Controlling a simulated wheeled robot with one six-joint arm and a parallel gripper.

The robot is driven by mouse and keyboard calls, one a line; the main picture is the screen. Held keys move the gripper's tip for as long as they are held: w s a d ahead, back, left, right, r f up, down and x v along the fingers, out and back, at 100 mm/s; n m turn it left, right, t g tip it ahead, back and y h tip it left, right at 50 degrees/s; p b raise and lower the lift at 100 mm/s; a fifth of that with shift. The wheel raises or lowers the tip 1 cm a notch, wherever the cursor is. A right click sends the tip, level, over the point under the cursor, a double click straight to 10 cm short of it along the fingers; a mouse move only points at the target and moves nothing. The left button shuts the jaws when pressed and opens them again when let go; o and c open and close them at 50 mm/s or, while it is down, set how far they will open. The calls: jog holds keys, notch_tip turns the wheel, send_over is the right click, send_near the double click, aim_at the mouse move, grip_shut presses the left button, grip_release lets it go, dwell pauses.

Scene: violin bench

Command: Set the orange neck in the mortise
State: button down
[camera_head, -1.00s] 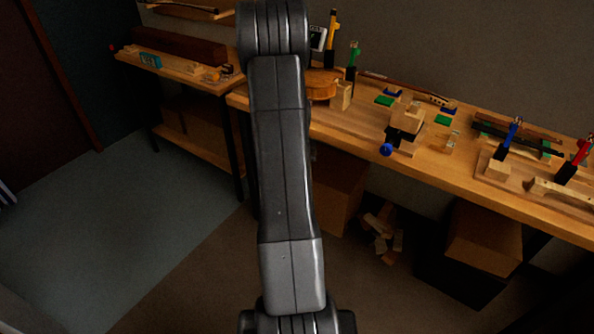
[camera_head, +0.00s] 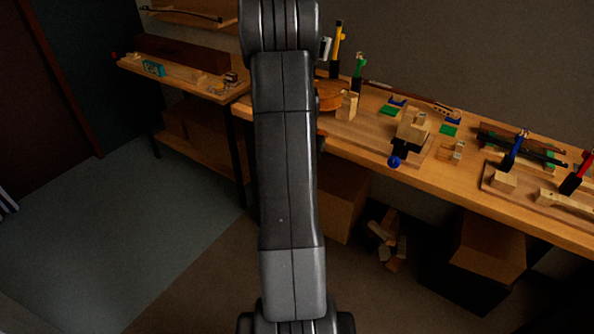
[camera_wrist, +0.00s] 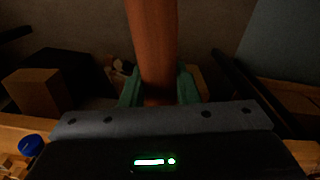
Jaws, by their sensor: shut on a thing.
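In the wrist view my gripper (camera_wrist: 159,88) has its teal fingers shut on a long orange-brown piece, the orange neck (camera_wrist: 153,40). The neck runs from between the fingers up past the top of the picture, so its far end is out of view. In the head view my arm hides the gripper and the neck. An orange-brown violin body (camera_head: 329,96) lies on the bench just right of my arm and is partly covered by it. I cannot make out the mortise in either view.
The wooden bench (camera_head: 445,183) holds a pale block (camera_head: 347,106), a clamp with a blue knob (camera_head: 395,162) and upright yellow (camera_head: 338,40) and green (camera_head: 359,65) tools. A side shelf (camera_head: 190,80) stands at left. Boxes (camera_head: 487,248) sit under the bench. The floor at left is clear.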

jog(key=s+d+r+m, duration=0.5)
jog(key=s+r+m, duration=0.1)
jog(key=r+m, duration=0.3)
jog(key=s+d+r+m, duration=0.5)
jog(key=s+r+m, duration=0.2)
jog(key=r+m, duration=0.3)
jog(key=shift+s+r+m, duration=0.2)
jog(key=shift+s+m, duration=0.05)
jog(key=shift+m, duration=0.55)
